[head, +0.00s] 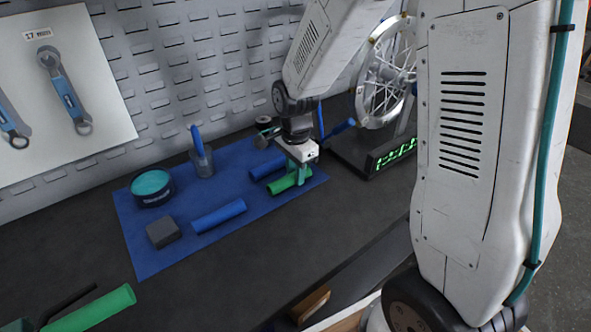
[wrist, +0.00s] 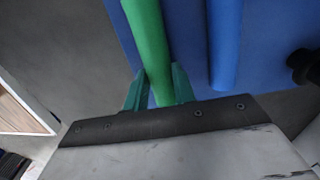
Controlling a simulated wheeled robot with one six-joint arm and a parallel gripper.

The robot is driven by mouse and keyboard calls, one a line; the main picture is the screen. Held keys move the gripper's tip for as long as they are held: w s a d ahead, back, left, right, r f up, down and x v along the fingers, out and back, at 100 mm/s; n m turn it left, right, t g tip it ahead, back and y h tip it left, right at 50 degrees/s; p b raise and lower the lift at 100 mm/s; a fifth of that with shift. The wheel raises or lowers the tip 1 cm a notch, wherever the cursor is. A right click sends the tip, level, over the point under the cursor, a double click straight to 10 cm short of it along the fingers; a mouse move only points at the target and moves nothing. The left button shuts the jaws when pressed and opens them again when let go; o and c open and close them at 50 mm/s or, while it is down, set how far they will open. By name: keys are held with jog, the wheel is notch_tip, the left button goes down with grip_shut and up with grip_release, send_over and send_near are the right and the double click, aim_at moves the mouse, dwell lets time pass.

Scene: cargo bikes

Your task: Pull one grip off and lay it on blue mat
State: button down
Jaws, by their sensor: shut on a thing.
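A green grip (head: 283,184) is between the fingers of my gripper (head: 301,174), at the right end of the blue mat (head: 180,246). In the wrist view the green grip (wrist: 148,40) runs up from between the teal fingers (wrist: 160,75), which are shut on it. It lies level at or just over the mat (wrist: 186,45); I cannot tell whether it touches. A second green grip (head: 95,310) is on a dark handlebar at the lower left of the head view. Two blue grips lie on the mat, one in front (head: 218,216) and one beside the held grip (head: 266,170).
On the mat are a teal tin (head: 151,187), a grey block (head: 163,232) and a cup (head: 202,162) with a blue-handled tool. A wheel stand with a green display (head: 392,153) is close right of my gripper. The mat's front strip is clear.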

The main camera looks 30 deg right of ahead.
jog(key=shift+f, duration=0.15)
jog(key=c, duration=1.1)
grip_release()
jog(key=shift+o, duration=0.2)
